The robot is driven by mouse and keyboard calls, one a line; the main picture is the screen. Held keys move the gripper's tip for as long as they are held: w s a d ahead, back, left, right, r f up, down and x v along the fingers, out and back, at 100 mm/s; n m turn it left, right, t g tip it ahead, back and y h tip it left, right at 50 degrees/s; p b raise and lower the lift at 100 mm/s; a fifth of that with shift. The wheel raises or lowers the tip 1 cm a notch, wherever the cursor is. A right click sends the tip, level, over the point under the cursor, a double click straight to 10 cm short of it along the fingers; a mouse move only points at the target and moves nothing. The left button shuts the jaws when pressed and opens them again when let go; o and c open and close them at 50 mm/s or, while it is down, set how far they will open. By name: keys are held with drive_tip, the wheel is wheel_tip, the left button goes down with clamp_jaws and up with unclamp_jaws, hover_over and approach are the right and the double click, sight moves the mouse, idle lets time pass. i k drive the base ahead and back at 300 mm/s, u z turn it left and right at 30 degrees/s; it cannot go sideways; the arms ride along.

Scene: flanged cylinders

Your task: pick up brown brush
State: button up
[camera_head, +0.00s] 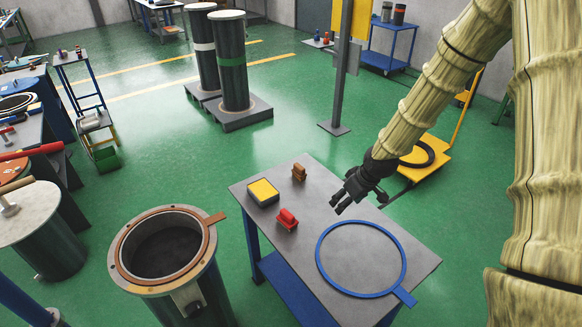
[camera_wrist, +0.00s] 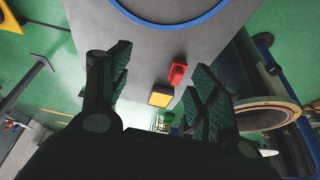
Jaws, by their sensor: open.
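The brown brush (camera_head: 299,172) stands on the grey tabletop near its back edge in the head view. My gripper (camera_head: 340,201) is above the table, to the right of the brown brush and apart from it. Its two fingers (camera_wrist: 160,72) are spread with nothing between them that they touch. In the wrist view I cannot make out the brown brush; the left finger may hide it. A red brush (camera_head: 287,219) lies nearer the front on the same table and also shows in the wrist view (camera_wrist: 177,73).
A yellow-topped black block (camera_head: 263,192) sits at the table's left corner. A blue ring with a tab (camera_head: 320,262) lies on the right part of the grey table (camera_head: 420,262). An open flanged cylinder (camera_head: 205,295) stands left of the table. Green floor is free behind the table.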

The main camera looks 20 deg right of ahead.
sight(299, 172)
drive_tip(key=z, duration=0.05)
drive_tip(key=i, duration=1.25)
